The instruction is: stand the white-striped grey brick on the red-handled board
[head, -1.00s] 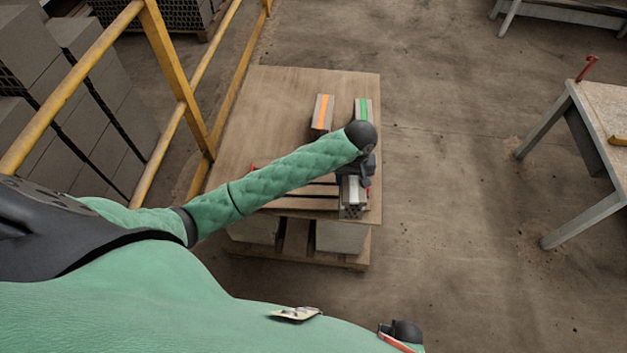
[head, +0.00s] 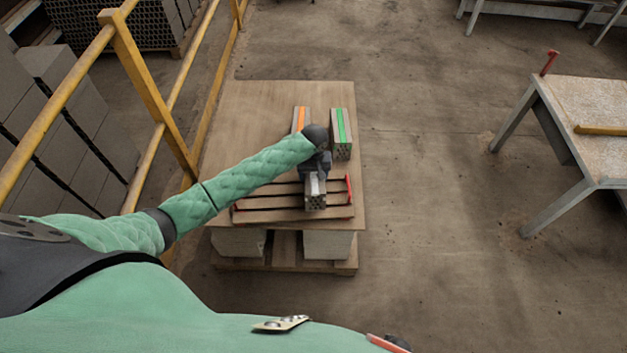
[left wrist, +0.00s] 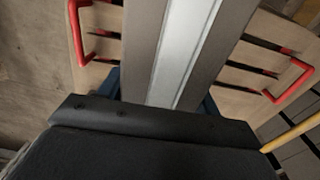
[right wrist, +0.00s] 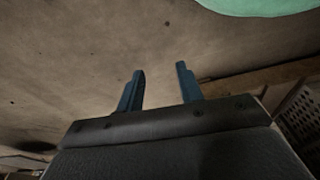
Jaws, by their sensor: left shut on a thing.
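The white-striped grey brick (head: 315,196) is in my left gripper (head: 314,174), over the right-middle part of the red-handled slatted board (head: 262,215). In the left wrist view the brick's white stripe (left wrist: 186,48) runs along its face between the fingers. A red handle (left wrist: 85,35) shows to one side of it and another red handle (left wrist: 292,82) to the other. The brick hides the board's middle there, and I cannot tell whether it touches the slats. My right gripper (right wrist: 160,85) is open and empty, with its blue fingers apart over the floor.
An orange-striped brick (head: 299,117) and a green-striped brick (head: 341,136) stand behind the board on the wooden table top (head: 250,110). A yellow railing (head: 150,95) runs along the left. A workbench (head: 590,105) stands at the right, with clear floor between.

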